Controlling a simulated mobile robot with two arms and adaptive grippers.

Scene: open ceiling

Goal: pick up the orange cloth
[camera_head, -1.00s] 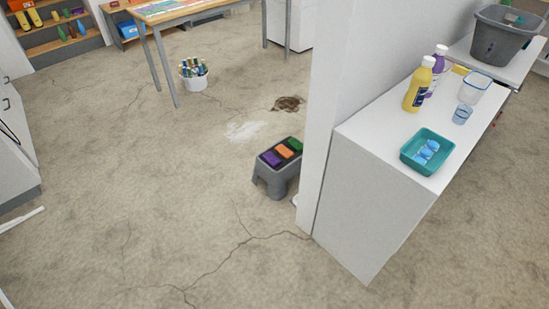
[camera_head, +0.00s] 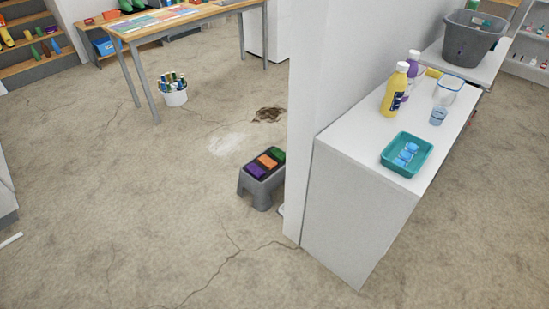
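The orange cloth (camera_head: 267,161) lies folded on top of a low grey step stool (camera_head: 262,190) on the floor, left of the white wall end. It sits between a purple cloth (camera_head: 255,171) in front and a green cloth (camera_head: 277,154) behind. Neither of my grippers shows in the head view.
A white wall and cabinet (camera_head: 355,215) stand close on the stool's right. Bottles, a teal tray (camera_head: 407,155) and a blue cup sit on the cabinet. A white bucket (camera_head: 173,92) and a table (camera_head: 185,17) are farther back. Floor left of the stool is clear.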

